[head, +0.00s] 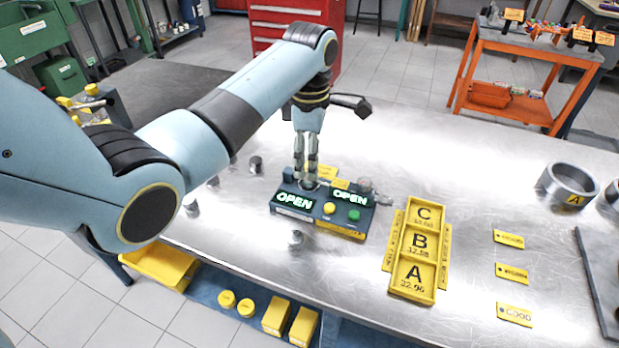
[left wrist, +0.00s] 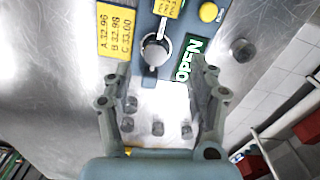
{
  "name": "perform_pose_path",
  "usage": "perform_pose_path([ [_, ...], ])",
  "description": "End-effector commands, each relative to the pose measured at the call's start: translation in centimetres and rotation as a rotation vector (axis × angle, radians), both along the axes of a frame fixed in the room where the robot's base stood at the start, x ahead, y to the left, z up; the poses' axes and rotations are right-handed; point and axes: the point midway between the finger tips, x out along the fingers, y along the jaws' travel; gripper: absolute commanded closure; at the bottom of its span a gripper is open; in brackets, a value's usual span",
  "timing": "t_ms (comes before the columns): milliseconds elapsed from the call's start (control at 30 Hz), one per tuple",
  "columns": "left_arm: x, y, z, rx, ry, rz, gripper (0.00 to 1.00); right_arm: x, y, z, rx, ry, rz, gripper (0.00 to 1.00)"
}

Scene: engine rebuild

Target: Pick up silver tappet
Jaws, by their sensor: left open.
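My left gripper (head: 306,180) is over the back left of the blue gauge box (head: 290,208); its fingers, spread and empty, also show in the left wrist view (left wrist: 160,70). In that view a round silver tappet (left wrist: 154,50) sits at a station on the box, just beyond the fingertips. The head view largely hides this spot behind the gripper. Other silver tappets stand on the metal table: one at left (head: 255,165), one before the box (head: 295,238), and several small ones between the fingers in the left wrist view (left wrist: 157,128). My right gripper is not visible.
The box has two lit OPEN displays, a yellow button (head: 329,208) and a green one (head: 354,215). A yellow A-B-C tray (head: 443,262) lies to its right. Yellow labels (head: 512,273) and a steel ring (head: 567,186) lie farther right. Bare table lies between tray and labels.

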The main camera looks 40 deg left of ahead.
Motion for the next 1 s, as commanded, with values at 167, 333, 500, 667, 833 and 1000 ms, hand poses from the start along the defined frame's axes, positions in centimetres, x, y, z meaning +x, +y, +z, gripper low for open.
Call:
perform_pose_path([
  [167, -0.1, 0.3, -1.7, 0.000, 0.002, 0.000, 0.42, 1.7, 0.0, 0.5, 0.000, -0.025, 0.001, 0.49],
  [333, 0.0, 0.6, -4.4, -0.001, 0.002, 0.000, 0.42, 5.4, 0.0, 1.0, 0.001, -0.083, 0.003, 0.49],
  [500, 0.0, 0.6, -5.5, 0.000, -0.001, -0.002, 0.42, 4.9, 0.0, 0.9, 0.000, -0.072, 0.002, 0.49],
  [667, 0.0, 0.6, -5.5, 0.000, -0.002, -0.002, 0.42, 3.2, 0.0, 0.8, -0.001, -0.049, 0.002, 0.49],
  [833, 0.0, 0.6, -5.5, 0.001, -0.002, -0.002, 0.61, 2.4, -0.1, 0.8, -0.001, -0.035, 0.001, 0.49],
  [1000, 0.0, 0.6, -5.5, 0.000, -0.001, -0.002, 0.84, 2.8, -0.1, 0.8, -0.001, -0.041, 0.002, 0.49],
])
